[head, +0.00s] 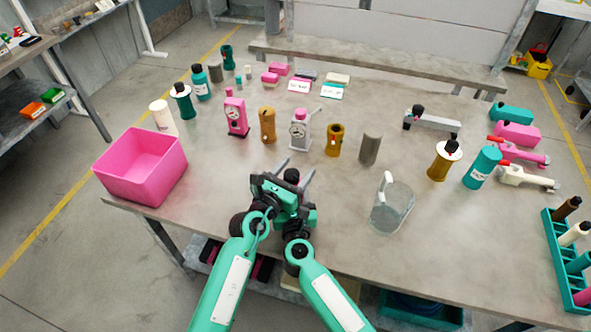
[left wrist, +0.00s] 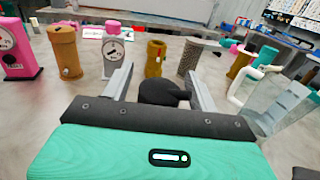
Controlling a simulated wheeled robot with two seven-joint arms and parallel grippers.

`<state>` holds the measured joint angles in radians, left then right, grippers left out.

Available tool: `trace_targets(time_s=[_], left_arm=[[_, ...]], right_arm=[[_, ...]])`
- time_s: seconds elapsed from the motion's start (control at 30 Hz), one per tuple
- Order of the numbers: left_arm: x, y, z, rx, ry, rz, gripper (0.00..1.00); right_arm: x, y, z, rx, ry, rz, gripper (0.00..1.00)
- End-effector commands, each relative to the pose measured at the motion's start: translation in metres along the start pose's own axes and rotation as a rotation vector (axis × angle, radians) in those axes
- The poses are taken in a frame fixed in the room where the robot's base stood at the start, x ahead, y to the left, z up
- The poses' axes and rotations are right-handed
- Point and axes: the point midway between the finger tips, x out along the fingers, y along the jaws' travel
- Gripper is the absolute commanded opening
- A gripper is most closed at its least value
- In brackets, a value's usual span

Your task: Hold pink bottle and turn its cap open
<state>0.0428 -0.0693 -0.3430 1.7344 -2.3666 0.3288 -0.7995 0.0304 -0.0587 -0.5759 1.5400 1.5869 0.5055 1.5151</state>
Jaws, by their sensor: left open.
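A pink cylinder that looks like the pink bottle (head: 582,297) stands in a teal rack (head: 552,250) at the right edge of the head view, partly cut off. Its cap cannot be made out. My left gripper (head: 296,171) is over the front middle of the table, far left of the rack, with its fingers spread and nothing held between them. The left wrist view shows the same open fingers (left wrist: 162,86). A dark rounded part shows between them, and I cannot tell what it is. My right gripper cannot be made out; only its arm shows.
A pink bin (head: 143,188) stands at the table's left. A clear pitcher (head: 393,212) is right of my left gripper. Bare tabletop (head: 455,235) lies between pitcher and rack.

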Motion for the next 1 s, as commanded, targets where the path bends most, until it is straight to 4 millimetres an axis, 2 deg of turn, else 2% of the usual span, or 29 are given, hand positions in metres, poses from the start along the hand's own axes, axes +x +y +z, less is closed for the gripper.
trace_targets(time_s=[0.17,0.4,0.6,0.8,1.0], left_arm=[[-0.021,0.0,-0.001,0.0,0.001,0.001,0.59],[-0.071,0.0,-0.002,0.002,0.003,0.001,0.59],[-0.103,0.0,-0.001,0.001,0.002,0.001,0.59],[-0.117,0.0,0.0,0.0,0.001,0.0,0.59],[-0.118,0.0,0.0,0.0,0.0,0.0,0.59]], right_arm=[[0.0,-0.001,0.0,0.0,0.0,-0.001,0.23],[0.0,-0.001,0.0,0.0,0.001,-0.002,0.23],[0.0,-0.001,0.0,0.0,0.001,-0.002,0.23],[0.0,-0.001,0.0,0.0,0.0,-0.002,0.23],[0.0,-0.001,0.0,0.0,0.0,-0.002,0.23]])
